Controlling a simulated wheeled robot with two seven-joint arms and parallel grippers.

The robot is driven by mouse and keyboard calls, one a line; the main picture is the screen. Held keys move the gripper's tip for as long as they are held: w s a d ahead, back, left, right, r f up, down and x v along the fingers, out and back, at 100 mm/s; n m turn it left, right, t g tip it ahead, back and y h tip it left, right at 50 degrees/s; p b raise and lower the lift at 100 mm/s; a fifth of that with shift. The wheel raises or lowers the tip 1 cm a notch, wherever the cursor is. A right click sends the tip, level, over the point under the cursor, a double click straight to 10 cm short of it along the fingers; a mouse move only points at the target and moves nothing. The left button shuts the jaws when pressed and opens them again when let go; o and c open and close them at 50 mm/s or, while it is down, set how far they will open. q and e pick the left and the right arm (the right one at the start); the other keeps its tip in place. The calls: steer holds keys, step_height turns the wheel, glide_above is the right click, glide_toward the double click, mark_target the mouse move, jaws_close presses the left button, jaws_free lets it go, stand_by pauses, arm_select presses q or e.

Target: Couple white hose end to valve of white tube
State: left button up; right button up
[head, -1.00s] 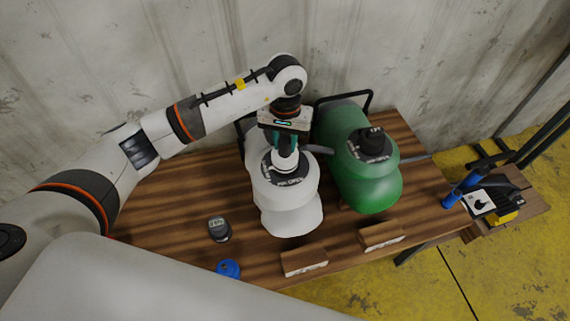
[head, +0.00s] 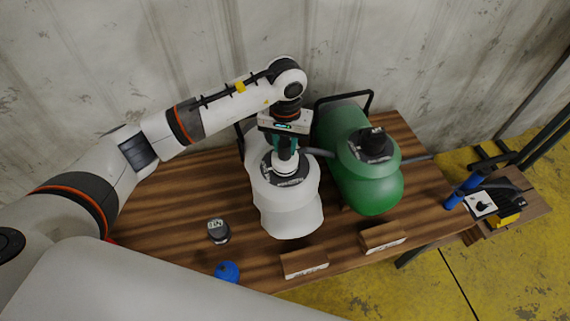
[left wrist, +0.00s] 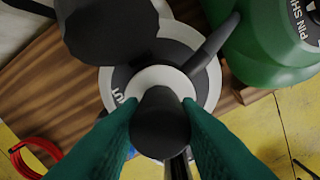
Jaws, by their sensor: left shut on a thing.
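The white tube (head: 290,212) stands on the wooden table, with a dark lettered ring around its valve (head: 284,180). My left gripper (head: 285,150) is directly above this valve, its green fingers pointing down. In the left wrist view the green fingers (left wrist: 160,125) are closed on the dark, round hose end (left wrist: 160,118). A white collar (head: 280,163) shows under the fingers, at the valve. The fingers hide the contact, so I cannot tell whether the end is seated. A grey hose (head: 320,152) leads off to the right. My right gripper is not in view.
A green tube (head: 370,185) with a black-capped valve (head: 375,143) stands close on the right. A dark cap (head: 218,231) and a blue cap (head: 227,271) are at the front left. Two wooden blocks (head: 304,263) (head: 383,237) line the front edge. A concrete wall is behind.

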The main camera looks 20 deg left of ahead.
arm_select(q)
steer(key=m+b, duration=0.3)
steer(key=shift+f, duration=0.25)
steer(key=shift+r+m+b, duration=0.15)
steer(key=shift+m+b, duration=0.35)
steer(key=shift+b, duration=0.1)
steer(key=shift+r, duration=0.1)
steer(key=shift+f+m+b, duration=0.2)
steer(key=shift+m+b, duration=0.7)
steer(key=shift+b, duration=0.25)
steer(key=shift+m+b, duration=0.7)
steer(key=shift+m, duration=0.1)
steer(key=shift+r+m, duration=0.15)
steer(key=shift+m, duration=0.25)
